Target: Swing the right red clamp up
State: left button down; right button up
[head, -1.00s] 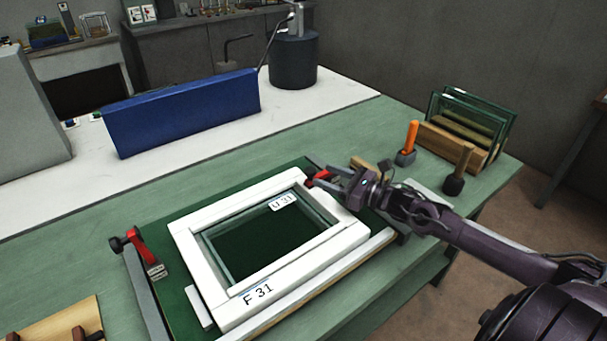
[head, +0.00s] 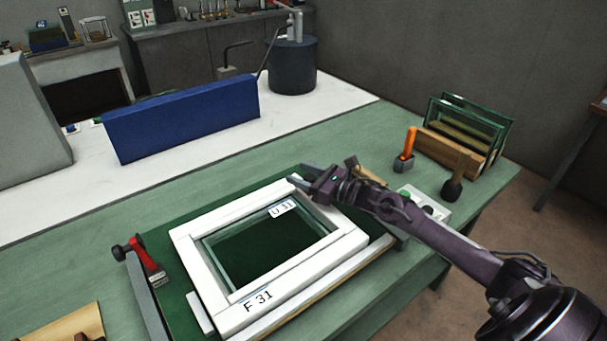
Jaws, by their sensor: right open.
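A white frame (head: 195,262) marked "F 31" lies flat on a dark green board (head: 172,237) on the bench. A glass pane with a "U 31" label (head: 283,208) sits within the frame. The left red clamp (head: 147,258) stands at the board's left side. The right red clamp is not visible; my right gripper and arm cover the frame's far right corner, where it was. My right gripper (head: 303,186) is open at that corner, low over the frame's far edge. I cannot tell whether it touches the clamp. My left gripper is not in view.
A blue box (head: 182,118) stands on the white bench behind. To the right are an orange-handled tool (head: 409,142), a dark-headed mallet (head: 453,188) and a wooden rack (head: 455,147) holding glass panes. The green bench top between box and board is clear.

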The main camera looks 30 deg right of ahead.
jog(key=shift+c, duration=0.4)
grip_shut()
jog(key=m+b, duration=0.1)
jog(key=d+r+m+t+b, duration=0.1)
jog(key=b, duration=0.1)
jog(key=shift+d+r+m, duration=0.1)
jog(key=shift+r+m, duration=0.2)
jog(key=shift+m, duration=0.1)
jog(key=d+r+m+t+h+b, duration=0.1)
jog(key=d+m+t+h+b, duration=0.1)
jog(key=d+m, duration=0.3)
jog(key=d+r+m+t+h+b, duration=0.2)
jog(key=d+m+t+h+b, duration=0.1)
jog(key=m, duration=1)
jog(key=shift+w+d+r+b, duration=0.25)
jog(key=shift+w+d+b, duration=0.3)
jog(key=shift+d, duration=0.7)
jog(key=shift+s+h, duration=0.1)
jog(key=shift+h, duration=0.3)
